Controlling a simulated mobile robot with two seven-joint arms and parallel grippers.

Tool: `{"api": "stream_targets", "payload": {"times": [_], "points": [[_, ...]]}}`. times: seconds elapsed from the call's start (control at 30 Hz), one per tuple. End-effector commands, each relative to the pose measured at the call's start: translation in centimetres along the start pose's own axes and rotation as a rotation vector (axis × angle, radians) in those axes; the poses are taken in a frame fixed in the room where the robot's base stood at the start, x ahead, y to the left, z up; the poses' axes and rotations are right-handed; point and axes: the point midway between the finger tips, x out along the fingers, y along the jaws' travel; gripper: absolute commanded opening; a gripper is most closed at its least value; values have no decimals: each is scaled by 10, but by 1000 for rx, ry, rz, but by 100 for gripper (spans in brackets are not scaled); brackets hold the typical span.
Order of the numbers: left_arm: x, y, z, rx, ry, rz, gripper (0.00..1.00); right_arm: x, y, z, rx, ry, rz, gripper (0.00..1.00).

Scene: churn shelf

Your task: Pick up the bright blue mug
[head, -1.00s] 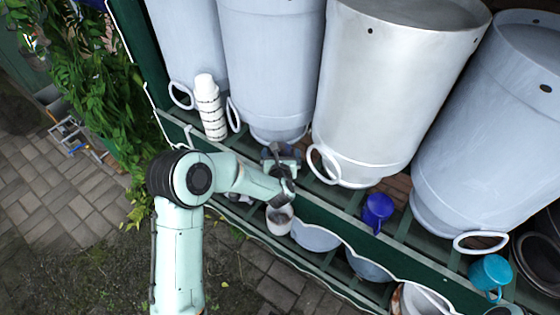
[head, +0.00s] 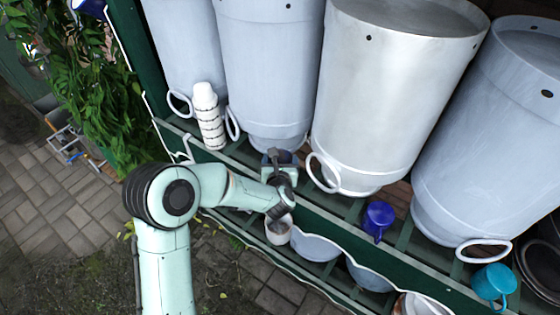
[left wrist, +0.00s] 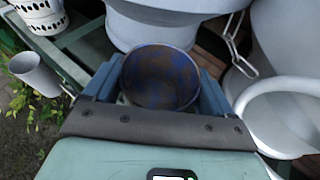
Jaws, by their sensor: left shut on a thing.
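A bright blue mug (head: 379,218) stands on the green shelf, right of my left gripper and apart from it. My left gripper (head: 281,168) is at the shelf's front, before the tall grey cans. In the left wrist view its fingers (left wrist: 156,84) are shut on a round cup (left wrist: 161,78) with a mottled blue and brown inside. Its outside is mostly hidden by the fingers. I cannot tell if the cup still touches the shelf. My right gripper is not in view.
Several tall grey churns (head: 391,95) with ring handles fill the shelf behind. A white patterned stack (head: 208,115) stands left. A teal mug (head: 494,282) stands far right. A lower shelf holds a white cup (head: 278,230) and bowls (head: 314,246).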

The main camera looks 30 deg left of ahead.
Motion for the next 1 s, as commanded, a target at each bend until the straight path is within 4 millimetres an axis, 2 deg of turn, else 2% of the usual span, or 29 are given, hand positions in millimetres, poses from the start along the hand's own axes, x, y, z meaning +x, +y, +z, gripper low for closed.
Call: {"api": "stream_targets", "payload": {"times": [0.3, 0.5, 0.7, 1.0], "points": [[-82, 0, -36, 2, -3, -3, 48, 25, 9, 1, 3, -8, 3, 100], [-122, 0, -52, 0, -4, -2, 48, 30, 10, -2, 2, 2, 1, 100], [-141, 0, -59, -1, -3, 1, 48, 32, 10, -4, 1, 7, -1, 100], [-145, 0, -60, -1, -3, 1, 48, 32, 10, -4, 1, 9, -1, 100]]}}
